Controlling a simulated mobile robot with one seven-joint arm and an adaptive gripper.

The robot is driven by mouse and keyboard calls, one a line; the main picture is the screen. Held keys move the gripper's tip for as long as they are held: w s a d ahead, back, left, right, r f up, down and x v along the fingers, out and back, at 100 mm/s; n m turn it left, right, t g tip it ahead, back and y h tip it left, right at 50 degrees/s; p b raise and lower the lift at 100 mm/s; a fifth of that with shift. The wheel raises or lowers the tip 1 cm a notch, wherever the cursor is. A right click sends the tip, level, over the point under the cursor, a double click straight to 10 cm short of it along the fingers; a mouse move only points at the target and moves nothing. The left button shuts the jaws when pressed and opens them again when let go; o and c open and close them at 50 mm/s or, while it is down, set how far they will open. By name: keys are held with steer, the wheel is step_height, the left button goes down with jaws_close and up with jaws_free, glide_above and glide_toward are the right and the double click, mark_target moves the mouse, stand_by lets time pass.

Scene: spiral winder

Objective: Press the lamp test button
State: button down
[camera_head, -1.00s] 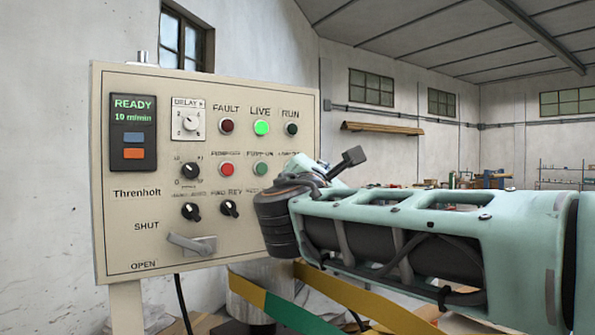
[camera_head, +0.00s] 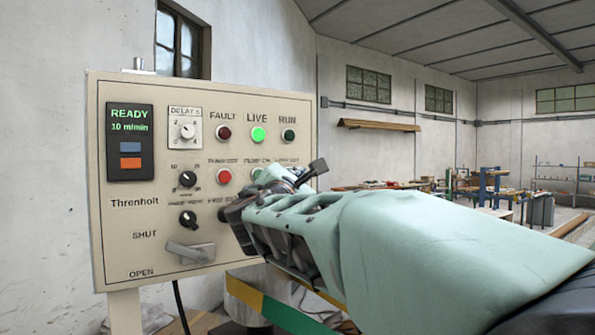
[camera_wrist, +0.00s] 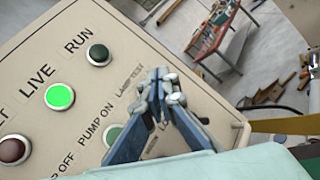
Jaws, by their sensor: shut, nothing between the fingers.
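The beige control panel (camera_head: 130,225) stands at the left in the head view. In the wrist view the "LAMP TEST" label (camera_wrist: 128,84) shows on it, right of "PUMP ON". The lamp test button is not visible; the fingers cover the area by its label. My gripper (camera_wrist: 162,82) is shut and empty, with its fingertips in front of the panel just right of that label. I cannot tell whether the tips touch the panel.
The lit green LIVE lamp (camera_wrist: 60,97), dark green RUN lamp (camera_wrist: 98,54) and green PUMP ON button (camera_wrist: 112,135) are close to the fingers. A red button (camera_head: 223,176), a selector knob (camera_head: 188,219) and a grey lever (camera_head: 190,251) lie left of my arm.

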steer(key=shift+w+a, duration=0.4)
steer(key=shift+w, duration=0.3)
stand_by(1.1)
steer(key=shift+w+a, duration=0.2)
steer(key=shift+w, duration=0.15)
steer(key=shift+w+a, duration=0.3)
steer(key=shift+w, duration=0.05)
stand_by(0.8)
steer(key=shift+s+f, duration=0.1)
steer(key=shift+s+d+b, duration=0.5)
steer(key=shift+s+b, duration=0.05)
steer(key=shift+s, duration=0.05)
